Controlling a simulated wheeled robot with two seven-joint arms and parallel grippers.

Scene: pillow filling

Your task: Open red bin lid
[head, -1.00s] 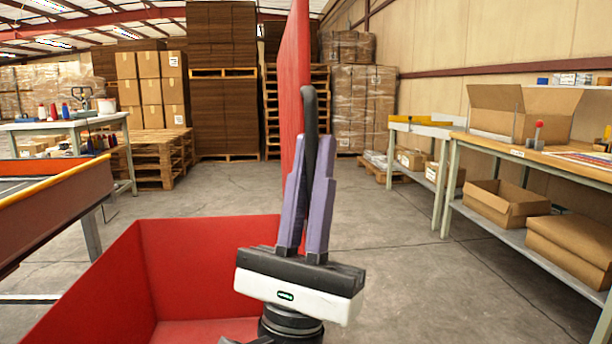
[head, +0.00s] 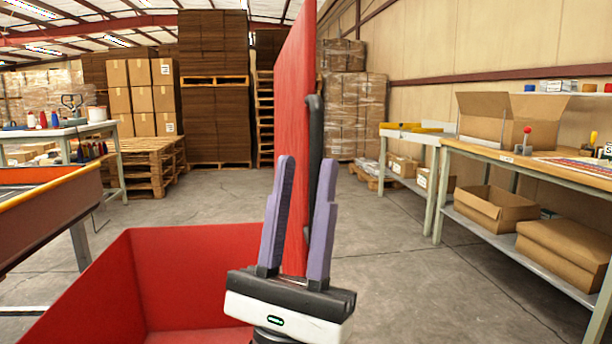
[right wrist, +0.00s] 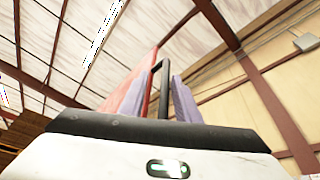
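The red bin (head: 185,262) stands in front of me with its top open and its inside showing. Its red lid (head: 294,110) stands upright, seen nearly edge-on. A black bar handle (head: 315,165) runs along the lid's right side. My right gripper (head: 302,172) is open, its purple fingers spread wide. In the head view the lid and part of the handle show between the fingers. In the right wrist view the handle (right wrist: 161,85) rises between the fingers beside the lid (right wrist: 128,96); I cannot tell whether a finger touches it. My left gripper is out of view.
A workbench (head: 500,158) with cardboard boxes stands at the right. An orange-edged table (head: 50,215) is close at the left. Pallets and stacked boxes (head: 145,95) are at the back. The floor (head: 390,260) right of the bin is clear.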

